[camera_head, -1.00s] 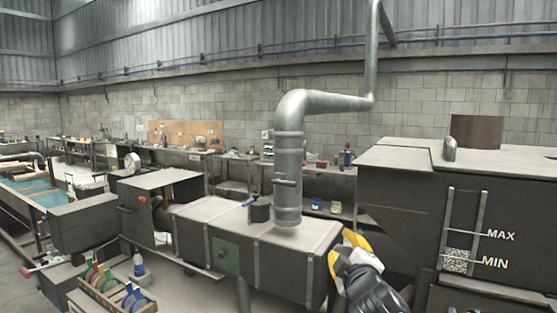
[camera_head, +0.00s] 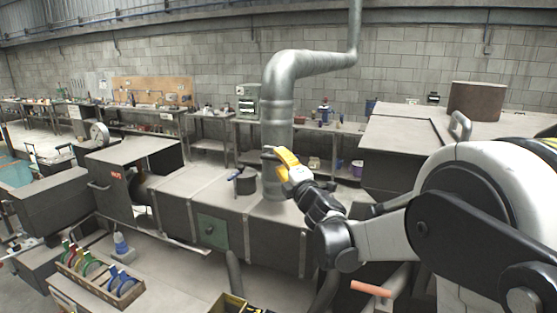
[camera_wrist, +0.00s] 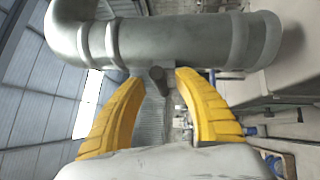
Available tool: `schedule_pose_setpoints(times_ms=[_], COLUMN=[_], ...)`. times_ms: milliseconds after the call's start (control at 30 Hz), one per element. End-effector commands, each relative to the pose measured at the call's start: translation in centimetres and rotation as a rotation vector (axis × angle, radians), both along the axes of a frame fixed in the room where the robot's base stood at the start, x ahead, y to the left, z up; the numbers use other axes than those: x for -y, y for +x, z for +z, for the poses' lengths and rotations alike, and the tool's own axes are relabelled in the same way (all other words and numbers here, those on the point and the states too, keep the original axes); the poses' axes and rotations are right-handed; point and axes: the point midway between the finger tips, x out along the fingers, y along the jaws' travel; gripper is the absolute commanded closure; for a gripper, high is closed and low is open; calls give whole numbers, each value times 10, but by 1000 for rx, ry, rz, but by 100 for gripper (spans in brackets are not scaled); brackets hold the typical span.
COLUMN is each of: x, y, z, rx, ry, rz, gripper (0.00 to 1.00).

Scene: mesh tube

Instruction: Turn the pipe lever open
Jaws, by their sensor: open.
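The grey metal pipe (camera_head: 278,110) rises from the long dark box and bends right toward the wall. In the wrist view the pipe (camera_wrist: 170,42) lies across the top. The pipe lever (camera_wrist: 161,80) shows there as a short dark rod with a rounded end, sticking out from the pipe. My gripper (camera_head: 279,157) is at the front of the pipe's lower part and hides the lever in the head view. In the wrist view its yellow fingers are spread, with the lever between their tips. I cannot tell whether either finger touches it.
The long dark box (camera_head: 205,192) stands under the pipe, with a small dark pot (camera_head: 244,183) on its top. A larger box with a metal handle (camera_head: 460,126) is at the right. A tray of coloured discs (camera_head: 97,279) stands at the lower left.

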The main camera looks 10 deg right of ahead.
Motion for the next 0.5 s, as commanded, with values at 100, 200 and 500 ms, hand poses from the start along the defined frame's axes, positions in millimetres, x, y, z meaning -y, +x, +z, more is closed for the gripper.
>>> schedule_pose_setpoints(times_ms=[100,200,500], x=[-2,-2,-2], y=[10,14,14], z=[1,2,2], rx=[-1,-1,-1], ry=[1,0,1], rz=[-1,-1,-1], gripper=[62,62,81])
